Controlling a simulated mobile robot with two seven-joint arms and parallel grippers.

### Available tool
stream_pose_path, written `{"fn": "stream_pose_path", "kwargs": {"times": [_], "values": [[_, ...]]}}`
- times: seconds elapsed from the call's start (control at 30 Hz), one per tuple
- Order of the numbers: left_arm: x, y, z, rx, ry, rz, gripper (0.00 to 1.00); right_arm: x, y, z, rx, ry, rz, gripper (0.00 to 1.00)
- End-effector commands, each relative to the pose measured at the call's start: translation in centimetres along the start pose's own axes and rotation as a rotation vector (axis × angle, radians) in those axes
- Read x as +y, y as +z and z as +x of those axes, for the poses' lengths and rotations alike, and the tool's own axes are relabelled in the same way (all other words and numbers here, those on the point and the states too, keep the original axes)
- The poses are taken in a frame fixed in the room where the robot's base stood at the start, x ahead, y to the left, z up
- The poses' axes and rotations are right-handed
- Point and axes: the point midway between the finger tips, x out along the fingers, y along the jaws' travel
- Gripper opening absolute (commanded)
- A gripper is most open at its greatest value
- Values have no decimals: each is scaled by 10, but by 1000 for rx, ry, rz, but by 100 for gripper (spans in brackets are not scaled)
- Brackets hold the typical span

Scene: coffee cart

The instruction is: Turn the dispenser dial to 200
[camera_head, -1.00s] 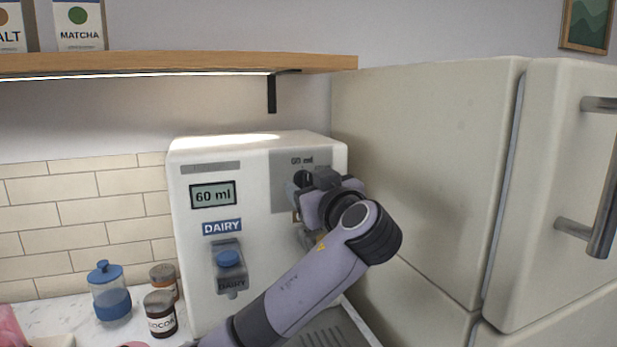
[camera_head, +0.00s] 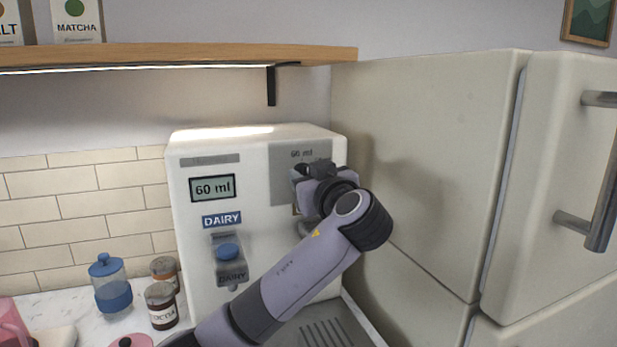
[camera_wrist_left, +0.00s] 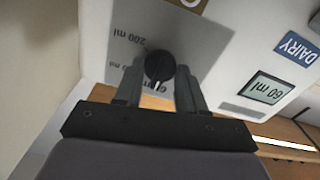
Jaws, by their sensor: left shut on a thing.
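The white dispenser (camera_head: 258,150) stands against the wall with a grey dial plate (camera_head: 284,165); its display (camera_head: 212,188) reads 60 ml. In the left wrist view, the round black dial (camera_wrist_left: 160,66) sits on the plate, its white mark toward the partly hidden 60 ml label. The 200 ml label (camera_wrist_left: 126,44) is on the plate, upside down in this view. My left gripper (camera_head: 303,178) is at the plate, its fingers (camera_wrist_left: 158,88) shut on the dial, one on each side. It hides the dial in the head view. My right gripper is not in view.
The fridge (camera_head: 430,150) stands close to the right of the dispenser. A wooden shelf (camera_head: 180,54) hangs above. A blue-lidded jar (camera_head: 112,290) and small jars (camera_head: 161,305) stand on the counter to the left. The DAIRY lever (camera_head: 229,262) is on the dispenser front.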

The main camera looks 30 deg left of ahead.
Motion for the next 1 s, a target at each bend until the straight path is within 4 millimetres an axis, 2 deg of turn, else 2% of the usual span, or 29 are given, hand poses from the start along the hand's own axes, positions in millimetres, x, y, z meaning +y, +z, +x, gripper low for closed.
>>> {"fn": "stream_pose_path", "kwargs": {"times": [0.27, 1.0], "values": [[0, 2, 0, -4, 0, 174, 9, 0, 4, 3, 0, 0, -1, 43], [2, 2, 0, -3, 1, 873, 9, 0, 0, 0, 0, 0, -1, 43]]}}
